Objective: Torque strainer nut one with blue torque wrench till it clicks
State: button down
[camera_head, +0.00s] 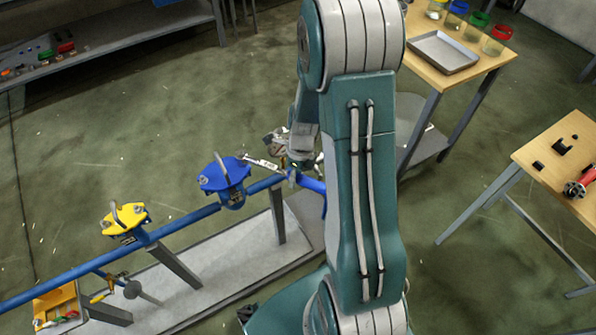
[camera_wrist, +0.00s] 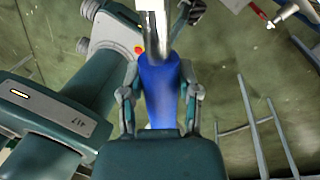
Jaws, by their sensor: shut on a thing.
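The blue torque wrench has a blue handle (camera_wrist: 161,88) and a silver shaft (camera_wrist: 156,32). My gripper (camera_wrist: 160,100) is shut around the blue handle, one finger on each side. In the head view the silver shaft (camera_head: 262,164) points left to the blue strainer cover (camera_head: 223,174). Its tip is at or just above the cover's right edge; I cannot tell whether it sits on a nut. The blue handle (camera_head: 312,184) points right, partly behind my arm. My gripper (camera_head: 296,160) is partly hidden there. Strainer nut one cannot be singled out.
A blue pipe (camera_head: 185,221) runs diagonally over a pale base plate (camera_head: 232,252), with a yellow cover (camera_head: 124,219) further left. A wooden table with a grey tray (camera_head: 443,53) stands at the back right, another table (camera_head: 548,152) at the right. Open floor lies behind the pipe.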

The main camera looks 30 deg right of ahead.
jog(key=shift+a, duration=0.1)
jog(key=a+m, duration=0.1)
jog(key=s+a+m, duration=0.1)
jog(key=shift+s+a, duration=0.3)
jog(key=shift+a, duration=0.05)
dwell(0.3)
jog(key=shift+s+a+m+t, duration=0.25)
jog(key=shift+a+m, duration=0.35)
jog(key=shift+a, duration=0.15)
jog(key=shift+s+a+m+t, duration=0.2)
jog(key=shift+a+m+t, duration=0.05)
jog(key=shift+a+m, duration=0.4)
jog(key=shift+a, duration=0.1)
jog(key=a+m, duration=0.2)
jog(key=a, duration=0.1)
jog(key=shift+s, duration=0.2)
